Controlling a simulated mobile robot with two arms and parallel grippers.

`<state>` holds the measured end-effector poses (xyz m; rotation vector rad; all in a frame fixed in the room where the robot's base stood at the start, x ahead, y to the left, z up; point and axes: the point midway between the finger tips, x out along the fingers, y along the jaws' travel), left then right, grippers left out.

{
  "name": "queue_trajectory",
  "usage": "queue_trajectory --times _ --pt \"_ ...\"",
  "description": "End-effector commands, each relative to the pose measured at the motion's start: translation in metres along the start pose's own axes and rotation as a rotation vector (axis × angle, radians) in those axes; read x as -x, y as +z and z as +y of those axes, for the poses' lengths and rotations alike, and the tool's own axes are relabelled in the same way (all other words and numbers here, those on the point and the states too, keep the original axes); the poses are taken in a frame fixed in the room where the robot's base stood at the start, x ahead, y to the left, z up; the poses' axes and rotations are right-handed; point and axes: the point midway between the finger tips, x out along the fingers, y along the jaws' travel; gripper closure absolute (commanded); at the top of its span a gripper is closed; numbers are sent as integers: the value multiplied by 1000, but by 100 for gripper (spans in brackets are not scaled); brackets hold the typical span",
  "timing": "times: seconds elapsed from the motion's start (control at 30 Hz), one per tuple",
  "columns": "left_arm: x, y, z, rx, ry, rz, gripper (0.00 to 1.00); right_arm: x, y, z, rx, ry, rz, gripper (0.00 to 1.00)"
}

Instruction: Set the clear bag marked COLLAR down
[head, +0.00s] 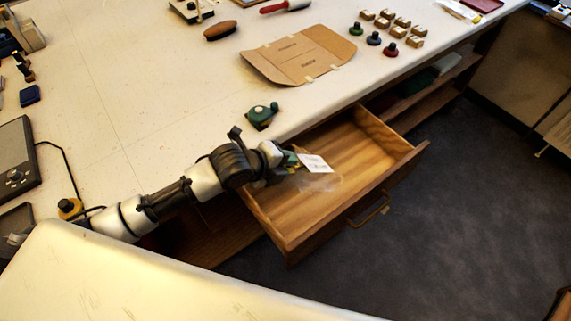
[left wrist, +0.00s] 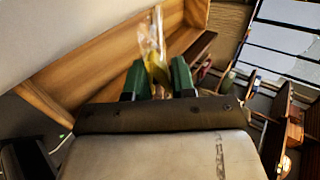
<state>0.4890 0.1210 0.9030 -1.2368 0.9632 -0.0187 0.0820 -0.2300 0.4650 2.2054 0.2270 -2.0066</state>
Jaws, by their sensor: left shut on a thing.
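The clear bag (head: 318,180) with a white label (head: 314,162) is at the tip of my left gripper (head: 292,162), above the open wooden drawer (head: 402,163). The writing on the label is too small to read. In the left wrist view, the green fingers of my left gripper (left wrist: 158,80) are shut on the clear bag (left wrist: 153,40), and something yellow shows in or behind it. I cannot tell whether the bag touches the drawer floor. My right gripper is not in view.
The drawer sticks out from under the white table (head: 180,80). A green tape dispenser (head: 262,115) stands near the table edge above it. A flat cardboard piece (head: 300,55), a brown brush (head: 220,31) and several small boxes (head: 403,22) lie farther back.

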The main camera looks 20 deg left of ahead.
Motion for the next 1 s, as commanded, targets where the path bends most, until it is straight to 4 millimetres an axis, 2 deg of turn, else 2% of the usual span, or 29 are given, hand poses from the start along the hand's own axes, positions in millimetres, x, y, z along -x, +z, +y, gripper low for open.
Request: queue_trajectory --times 0.1,0.83,0.87,1.0 --pt "-8 -1 11 2 -1 1 99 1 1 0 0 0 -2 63" --pt "-16 0 20 0 -2 0 99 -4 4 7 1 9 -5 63" --pt "-16 0 20 0 -1 0 72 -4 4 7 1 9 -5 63" --pt "-16 0 20 0 -1 0 50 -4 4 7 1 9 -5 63"
